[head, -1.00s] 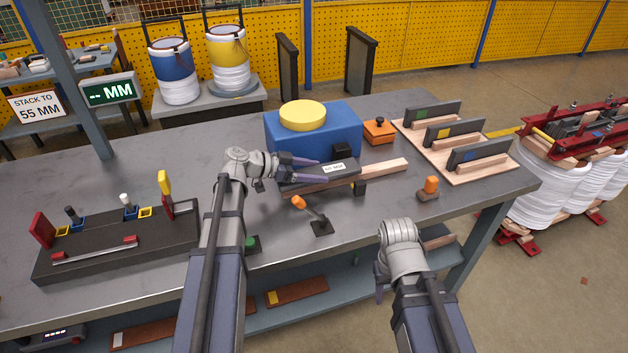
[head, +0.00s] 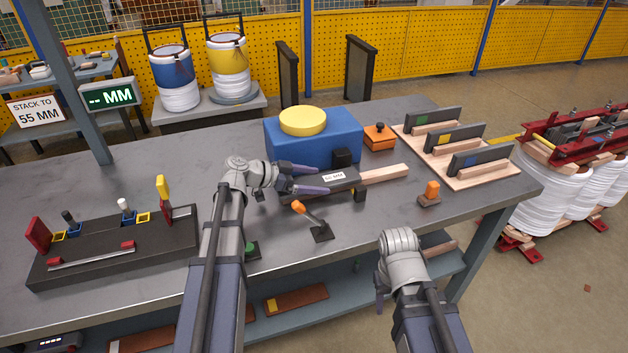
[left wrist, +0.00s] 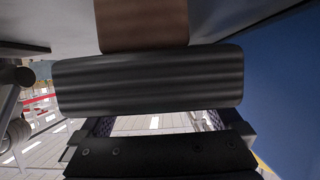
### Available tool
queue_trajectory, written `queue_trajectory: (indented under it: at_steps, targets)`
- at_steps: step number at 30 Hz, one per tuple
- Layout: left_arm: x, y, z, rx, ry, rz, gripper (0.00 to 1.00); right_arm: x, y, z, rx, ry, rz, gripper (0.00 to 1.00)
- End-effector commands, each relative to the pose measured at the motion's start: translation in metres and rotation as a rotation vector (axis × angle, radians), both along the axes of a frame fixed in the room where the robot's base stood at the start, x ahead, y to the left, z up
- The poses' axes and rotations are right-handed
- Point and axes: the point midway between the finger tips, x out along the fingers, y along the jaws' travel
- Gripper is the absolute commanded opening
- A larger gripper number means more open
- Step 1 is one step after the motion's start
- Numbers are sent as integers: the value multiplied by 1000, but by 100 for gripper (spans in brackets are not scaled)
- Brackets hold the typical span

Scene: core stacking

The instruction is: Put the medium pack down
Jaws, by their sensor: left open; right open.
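A dark bar-shaped pack with a white label (head: 334,177) lies by the blue block, along a pale wooden board (head: 386,174); I take it for the medium pack. My left gripper (head: 322,180) is open at its left end, its purple fingers on either side of it. Contact cannot be told. In the left wrist view a dark ribbed slab (left wrist: 150,80), which looks like the pack, fills the middle, below a brown piece (left wrist: 142,24). My right gripper (head: 382,285) hangs at the table's front edge, its fingers mostly hidden.
The blue block (head: 335,140) with a yellow disc stands just behind. An orange-handled lever (head: 310,216) stands in front, and an orange-topped piece (head: 430,194) to the right. A wooden tray (head: 484,180) with dark upright plates is at the right. The display (head: 110,93) shows dashes.

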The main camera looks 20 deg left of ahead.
Motion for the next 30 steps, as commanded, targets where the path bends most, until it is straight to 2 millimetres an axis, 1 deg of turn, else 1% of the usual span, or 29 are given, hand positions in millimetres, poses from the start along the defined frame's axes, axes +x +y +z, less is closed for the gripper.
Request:
queue_trajectory:
  at_steps: [2, 4, 13, 19, 24, 30]
  targets:
    - [-1, 1, 5, 0, 0, 1, 100, 0, 0, 5, 0, 0, 0, 50]
    - [-6, 9, 9, 0, 0, 3, 100, 0, 0, 9, 0, 0, 0, 50]
    - [-38, 56, 34, -1, 0, 4, 100, 0, 0, 34, 0, 0, 0, 50]
    - [-54, 80, 45, 0, 0, 2, 100, 0, 0, 45, 0, 0, 0, 50]
    - [-61, 90, 48, -1, 1, 0, 100, 0, 0, 48, 0, 0, 0, 50]
    - [-62, 92, 48, 0, 0, 0, 100, 0, 0, 48, 0, 0, 0, 50]
